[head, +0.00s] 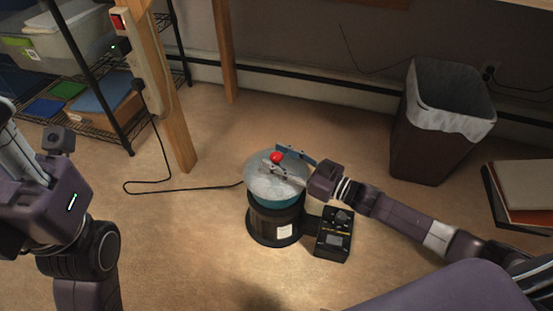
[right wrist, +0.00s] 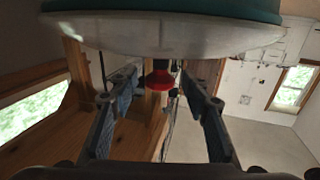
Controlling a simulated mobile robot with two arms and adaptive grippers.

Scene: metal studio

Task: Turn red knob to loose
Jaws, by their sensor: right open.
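The red knob (head: 277,156) sits on top of the clear domed lid (head: 262,186) of a round machine with a teal bowl and black base. My right gripper (head: 286,163) reaches over the lid from the right. In the right wrist view its two fingers are open (right wrist: 160,82), with the red knob (right wrist: 159,80) between the fingertips and a gap on each side. The pale lid (right wrist: 160,34) shows along the top of that view. My left arm is at the left edge; its gripper (head: 10,130) is cut off and its fingers cannot be made out.
A black control box (head: 334,236) stands beside the machine's base on the right. A black cord (head: 165,189) runs left along the floor. A lined bin (head: 430,135) stands at back right, a wooden post (head: 160,90) and wire shelf (head: 100,125) at back left. Floor in front is clear.

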